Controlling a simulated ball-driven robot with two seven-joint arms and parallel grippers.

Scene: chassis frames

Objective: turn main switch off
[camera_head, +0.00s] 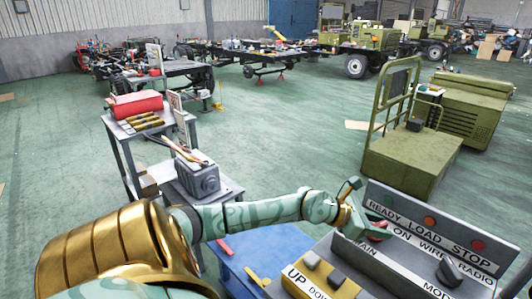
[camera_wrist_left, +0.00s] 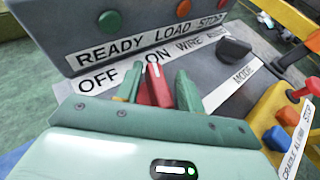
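The main switch is a red knob (camera_wrist_left: 158,88) with a white mark, on the grey console between the OFF and ON labels in the left wrist view. A bit of red (camera_head: 378,235) shows by my gripper in the head view. My left gripper (camera_wrist_left: 160,88) reaches down over it, with one green finger on each side of the knob. The fingers are apart and close to the knob; I cannot tell whether they press on it. In the head view my left gripper (camera_head: 362,218) is at the console, partly hiding the MAIN label. My right gripper is not in view.
The console's upright panel (camera_head: 430,229) has green, orange and red lamps. A yellow UP/DOWN box (camera_head: 318,282) stands in front. A grey table (camera_head: 135,128) with a red toolbox (camera_head: 136,104) is at the left.

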